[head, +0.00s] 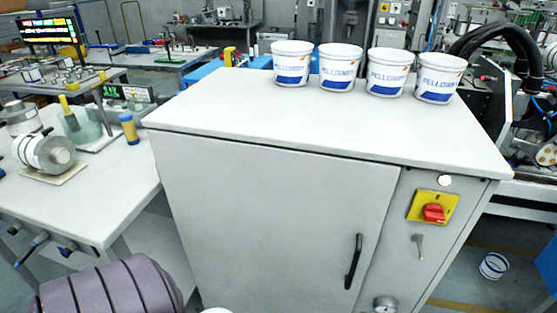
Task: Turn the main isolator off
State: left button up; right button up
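The main isolator is a red rotary knob (433,212) on a yellow plate (416,206). It is on the narrow right front panel of a light grey cabinet (270,220), just below the worktop. The knob's grip looks roughly level with the plate, but it is too small to read any position marking. Nothing touches or covers it. Neither of my grippers is in view.
Several white Pellcoent-like labelled tubs, one of them the leftmost tub (292,65), stand along the cabinet top's back edge. The cabinet door has a black handle (353,262). A small grey lever (418,245) sits below the isolator. Black hoses (510,40) are at right.

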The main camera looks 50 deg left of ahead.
aim_at(432, 214)
jog(key=k+l+u, duration=0.1)
jog(key=l+u, duration=0.2)
jog(key=u, duration=0.15)
jog(key=k+l+u, duration=0.15)
jog(key=l+u, duration=0.15)
jog(key=u, duration=0.15)
jog(key=k+l+u, duration=0.2)
jog(key=u, duration=0.25)
jog(key=k+l+u, duration=0.1)
jog(key=k+l, duration=0.25)
jog(key=k+l+u, duration=0.1)
jog(key=k+l, duration=0.25)
jog(key=k, duration=0.15)
jog(key=i+l+u, duration=0.25)
jog(key=i+l, duration=0.25)
jog(key=l, duration=0.2)
jog(key=i+l+u, duration=0.15)
jog(key=l, duration=0.25)
jog(key=i+l+u, duration=0.1)
jog(key=i+l, duration=0.2)
jog(key=l, duration=0.1)
